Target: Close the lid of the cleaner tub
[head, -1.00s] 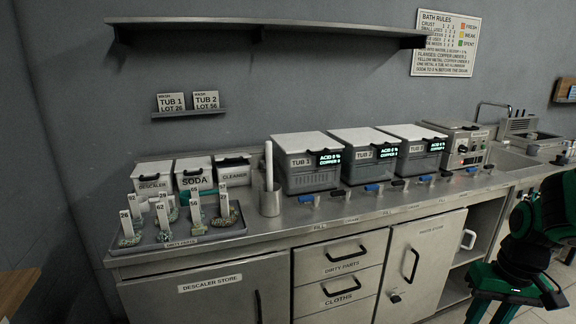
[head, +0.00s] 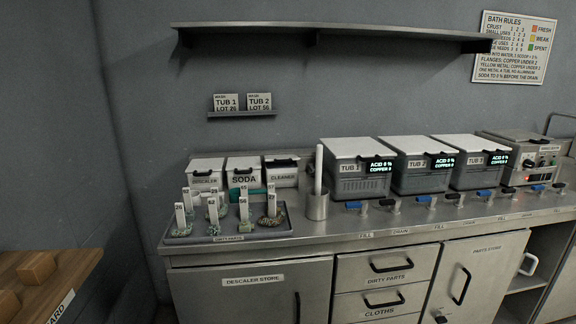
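The cleaner tub (head: 281,176) is a small white box labelled CLEANER. It stands at the back of the steel counter, to the right of the soda tub (head: 243,178) and the descaler tub (head: 206,181). Its top shows a dark patch near the front edge, unlike the paler tops of its two neighbours. At this size I cannot tell how its lid sits. My gripper is not in view.
A tray (head: 176,238) of tagged dirty parts stands in front of the small tubs. A steel cup (head: 317,207) with a white rod stands to their right. Grey Tub 1 (head: 358,181) and its neighbours follow. A shelf (head: 340,29) hangs above. A wooden table (head: 70,262) is at lower left.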

